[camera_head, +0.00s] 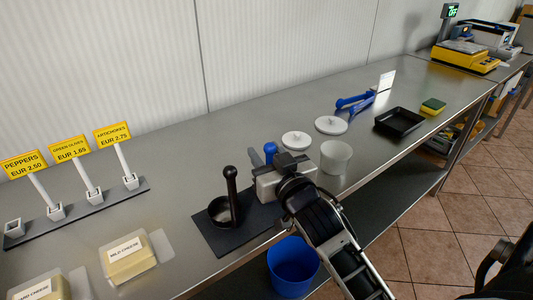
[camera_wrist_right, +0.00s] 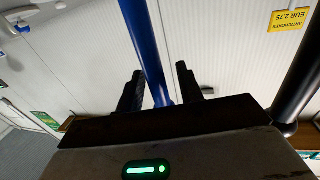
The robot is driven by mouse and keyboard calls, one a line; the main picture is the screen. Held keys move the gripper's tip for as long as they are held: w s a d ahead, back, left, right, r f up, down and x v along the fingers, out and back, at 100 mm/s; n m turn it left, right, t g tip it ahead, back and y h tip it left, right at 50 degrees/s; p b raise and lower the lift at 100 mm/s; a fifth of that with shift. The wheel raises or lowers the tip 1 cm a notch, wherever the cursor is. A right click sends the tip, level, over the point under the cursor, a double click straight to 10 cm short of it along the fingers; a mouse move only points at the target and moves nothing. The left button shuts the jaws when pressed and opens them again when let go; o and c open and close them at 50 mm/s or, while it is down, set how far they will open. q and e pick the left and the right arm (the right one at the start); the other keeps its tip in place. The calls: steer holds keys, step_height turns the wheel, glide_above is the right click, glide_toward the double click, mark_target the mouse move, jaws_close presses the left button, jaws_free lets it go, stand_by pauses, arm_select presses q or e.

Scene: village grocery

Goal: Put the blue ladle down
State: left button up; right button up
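The blue ladle (camera_head: 270,152) shows only the top of its upright handle, just behind my right gripper (camera_head: 283,178); its lower part is hidden. In the right wrist view the blue handle (camera_wrist_right: 146,48) runs between the two black fingers of the gripper (camera_wrist_right: 160,88). The fingers stand apart, with a visible gap beside the handle, so the gripper looks open around it. The gripper is over the right part of a dark mat (camera_head: 215,240). A black ladle (camera_head: 231,190) stands upright in a round black cup at the mat's left part. My left gripper is not in view.
White lids (camera_head: 331,125), a white tub (camera_head: 336,157), blue utensils (camera_head: 355,101), a black tray (camera_head: 399,122) and a sponge (camera_head: 433,106) lie to the right. Cheese (camera_head: 129,259) and price signs (camera_head: 72,150) are at left. A blue bucket (camera_head: 293,268) is below the counter's front edge.

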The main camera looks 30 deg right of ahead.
steer(key=shift+r, duration=0.1)
steer(key=s, duration=0.4)
steer(key=s+a+b, duration=0.1)
steer(key=s, duration=0.2)
arm_select(q)
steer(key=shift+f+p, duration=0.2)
steer(key=shift+p, duration=0.1)
arm_select(e)
steer(key=s, duration=0.4)
steer(key=shift+s+a, duration=0.25)
steer(key=shift+s, duration=0.15)
